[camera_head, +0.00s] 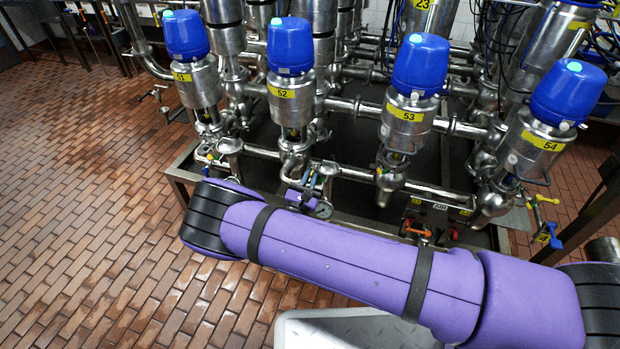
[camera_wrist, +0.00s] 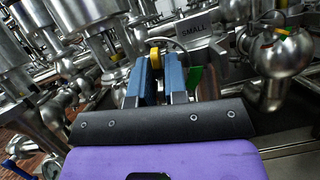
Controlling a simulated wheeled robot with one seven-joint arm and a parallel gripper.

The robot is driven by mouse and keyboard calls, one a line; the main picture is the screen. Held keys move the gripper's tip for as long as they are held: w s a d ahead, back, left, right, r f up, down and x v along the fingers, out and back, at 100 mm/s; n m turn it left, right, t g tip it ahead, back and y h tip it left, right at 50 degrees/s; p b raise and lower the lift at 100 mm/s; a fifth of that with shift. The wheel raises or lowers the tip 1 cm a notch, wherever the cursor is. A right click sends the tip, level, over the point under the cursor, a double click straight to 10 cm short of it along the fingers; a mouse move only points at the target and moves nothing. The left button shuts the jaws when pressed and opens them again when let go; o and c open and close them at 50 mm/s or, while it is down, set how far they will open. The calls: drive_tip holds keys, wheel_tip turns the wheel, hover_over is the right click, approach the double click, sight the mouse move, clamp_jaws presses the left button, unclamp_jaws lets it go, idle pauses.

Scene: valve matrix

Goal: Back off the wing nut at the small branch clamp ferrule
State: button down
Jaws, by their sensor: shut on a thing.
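In the wrist view my gripper (camera_wrist: 160,74) reaches forward, its two blue-faced fingers close together at the piping beside a metal plate marked SMALL (camera_wrist: 197,30). It is shut on the wing nut, which is mostly hidden between the fingers. A yellow piece (camera_wrist: 154,54) shows just beyond the fingertips; I cannot tell whether it belongs to the nut. The clamp ferrule is not clearly visible behind the fingers.
Blue-capped valves 51 (camera_head: 196,80), 52 (camera_head: 291,90), 53 (camera_head: 407,115) and 54 (camera_head: 536,148) stand close behind my arm. A rounded steel fitting (camera_wrist: 283,54) is close right of my gripper. Tiled floor (camera_head: 80,200) is clear at left.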

drive_tip(key=shift+n+t+y, duration=0.3)
drive_tip(key=shift+n+y, duration=0.5)
drive_tip(key=shift+n, duration=0.5)
drive_tip(key=c, duration=1.3)
unclamp_jaws()
drive_tip(key=shift+o, duration=0.2)
